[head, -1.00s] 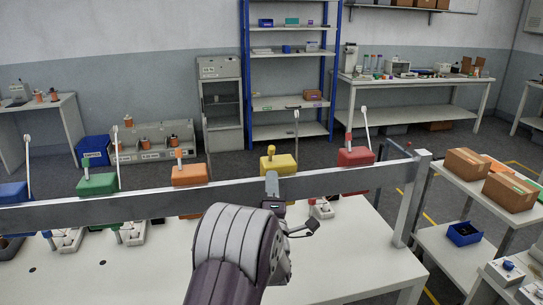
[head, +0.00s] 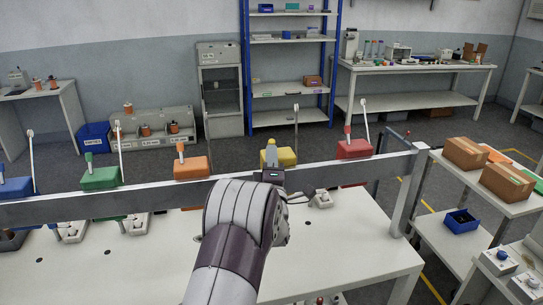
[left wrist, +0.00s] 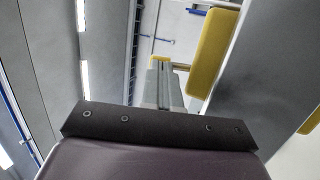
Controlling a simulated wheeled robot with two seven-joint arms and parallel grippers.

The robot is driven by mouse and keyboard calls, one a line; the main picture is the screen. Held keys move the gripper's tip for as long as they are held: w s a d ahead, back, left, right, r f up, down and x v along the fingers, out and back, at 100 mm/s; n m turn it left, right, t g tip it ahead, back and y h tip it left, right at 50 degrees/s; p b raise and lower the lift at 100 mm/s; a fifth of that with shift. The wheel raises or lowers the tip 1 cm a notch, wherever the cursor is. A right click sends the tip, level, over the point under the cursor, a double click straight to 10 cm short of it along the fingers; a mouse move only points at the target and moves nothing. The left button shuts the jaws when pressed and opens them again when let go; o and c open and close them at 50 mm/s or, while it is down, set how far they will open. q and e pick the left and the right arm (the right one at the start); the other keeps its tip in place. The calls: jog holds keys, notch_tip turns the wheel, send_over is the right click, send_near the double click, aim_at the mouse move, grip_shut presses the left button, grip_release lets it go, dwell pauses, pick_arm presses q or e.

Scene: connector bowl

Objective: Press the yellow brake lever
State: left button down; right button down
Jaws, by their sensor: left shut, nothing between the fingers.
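The yellow brake box (head: 287,157) stands behind the grey rail, between the orange and red boxes. Its short yellow lever (head: 270,146) stands up at its left side. My left gripper (head: 270,166) is shut and empty, just in front of the yellow box and lever; contact cannot be told. In the left wrist view the shut fingers (left wrist: 161,78) point at a small yellow piece (left wrist: 160,59), and a large yellow surface (left wrist: 211,50) lies to their right. My right gripper is not in view.
The grey rail (head: 120,203) runs across the white table (head: 350,250). Orange (head: 192,169), red (head: 354,150), green (head: 101,179) and blue (head: 14,188) boxes with similar levers line it. Thin upright rods stand near the boxes. Cartons (head: 465,153) are on a side table at right.

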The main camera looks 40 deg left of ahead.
aim_at(269, 143)
pick_arm(q)
jog(key=shift+r+g, duration=0.25)
jog(key=shift+g, duration=0.25)
jog(key=shift+w+a+r+n+g+h+p, duration=0.1)
jog(key=shift+a+r+n+g+h+p, duration=0.1)
jog(key=shift+r+g+h+p, duration=0.3)
jog(key=shift+w+a+r+n+g+h+p, duration=0.1)
jog(key=shift+r+n+h+p, duration=0.1)
jog(key=shift+p, duration=0.5)
jog(key=g+h+p, duration=0.2)
jog(key=w+a+g+p, duration=0.1)
jog(key=p, duration=0.1)
jog(key=shift+a+r+n+h, duration=0.1)
jog(key=shift+r+n+h, duration=0.25)
jog(key=shift+n+h, duration=0.05)
